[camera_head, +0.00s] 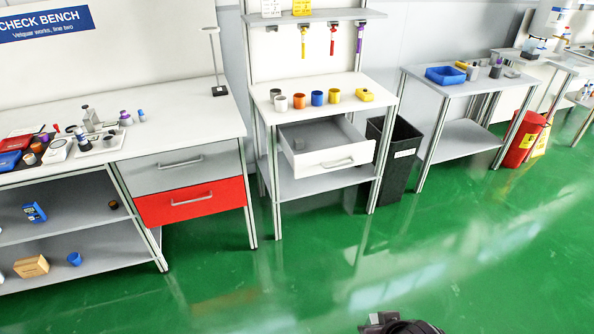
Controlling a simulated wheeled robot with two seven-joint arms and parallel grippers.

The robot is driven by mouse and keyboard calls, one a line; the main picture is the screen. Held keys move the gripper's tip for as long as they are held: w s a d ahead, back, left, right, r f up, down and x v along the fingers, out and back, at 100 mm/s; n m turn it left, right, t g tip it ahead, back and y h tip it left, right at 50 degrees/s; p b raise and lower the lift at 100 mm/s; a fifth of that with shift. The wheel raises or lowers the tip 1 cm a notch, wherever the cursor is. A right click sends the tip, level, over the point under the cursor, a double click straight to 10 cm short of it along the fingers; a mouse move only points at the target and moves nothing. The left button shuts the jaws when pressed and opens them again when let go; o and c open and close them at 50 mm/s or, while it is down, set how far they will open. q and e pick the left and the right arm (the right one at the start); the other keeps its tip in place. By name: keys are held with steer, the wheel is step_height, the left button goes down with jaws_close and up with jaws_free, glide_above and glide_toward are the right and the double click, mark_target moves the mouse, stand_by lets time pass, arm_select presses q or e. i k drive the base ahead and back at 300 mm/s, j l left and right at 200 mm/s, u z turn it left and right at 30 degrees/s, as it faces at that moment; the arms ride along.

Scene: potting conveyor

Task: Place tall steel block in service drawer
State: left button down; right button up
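A white-fronted drawer (345,158) stands pulled open under the middle workbench; it looks like the service drawer. A small grey block (298,143) shows inside it, near its left side. I cannot tell whether this is the tall steel block. Part of a dark gripper (380,321), which seems to be my right one, shows at the bottom edge, far in front of the drawer. Its fingers are not clear, and I cannot see anything held. My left gripper is out of view.
Several coloured cups (317,97) and a yellow item (364,95) stand on the middle bench top (345,112). A black bin (400,160) stands right of it. The check bench has a grey drawer (150,170) and a red drawer (160,209), both closed. Green floor (300,270) in front is clear.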

mark_target(316, 142)
steer(key=i, duration=2)
steer(key=i+l+u, duration=0.1)
steer(key=i+u, duration=0.25)
steer(key=i, duration=0.25)
